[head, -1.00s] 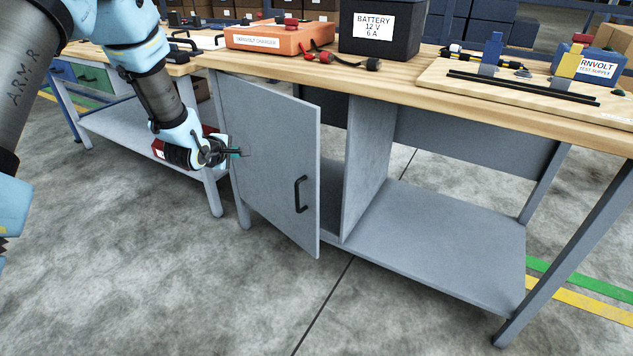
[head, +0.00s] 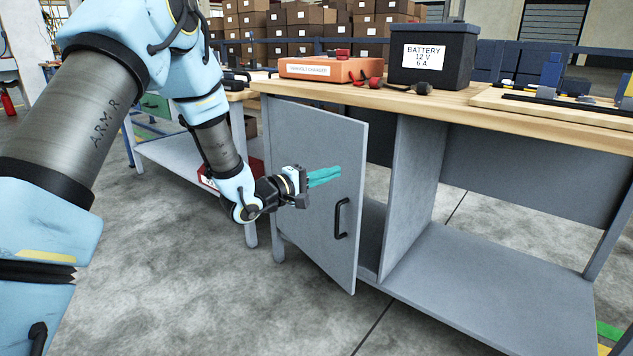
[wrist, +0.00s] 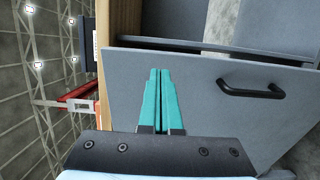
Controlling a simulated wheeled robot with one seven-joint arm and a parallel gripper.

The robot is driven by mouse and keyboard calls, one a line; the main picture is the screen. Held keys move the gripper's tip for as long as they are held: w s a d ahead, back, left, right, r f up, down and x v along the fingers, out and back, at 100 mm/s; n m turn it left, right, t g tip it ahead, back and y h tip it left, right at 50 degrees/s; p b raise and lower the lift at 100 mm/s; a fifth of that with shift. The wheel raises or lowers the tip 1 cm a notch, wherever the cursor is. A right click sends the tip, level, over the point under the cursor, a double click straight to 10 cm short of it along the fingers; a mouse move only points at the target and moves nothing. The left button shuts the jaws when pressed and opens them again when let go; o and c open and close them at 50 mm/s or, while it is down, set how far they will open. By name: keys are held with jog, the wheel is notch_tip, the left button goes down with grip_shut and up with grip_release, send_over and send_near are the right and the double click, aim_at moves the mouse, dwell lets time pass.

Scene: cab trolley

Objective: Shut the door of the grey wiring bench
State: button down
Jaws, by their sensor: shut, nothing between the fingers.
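The grey wiring bench has a wooden top (head: 440,103) and a grey door (head: 310,205) that stands partly open, hinged at its left edge. The door carries a black bar handle (head: 341,218), which also shows in the wrist view (wrist: 251,89). My gripper (head: 338,175) is shut and empty, its teal fingers in front of the door's outer face, up and left of the handle. In the wrist view the closed fingers (wrist: 162,95) point along the door panel (wrist: 200,90). I cannot tell whether they touch it.
On the bench top stand an orange charger (head: 318,69) and a black battery (head: 433,57). An open lower shelf (head: 470,285) lies right of the inner divider (head: 412,190). Another bench (head: 175,155) stands at the left. The floor before the door is clear.

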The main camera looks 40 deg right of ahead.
aim_at(360, 164)
jog(key=d, duration=0.6)
jog(key=shift+d+b, duration=0.3)
jog(key=shift+d, duration=0.05)
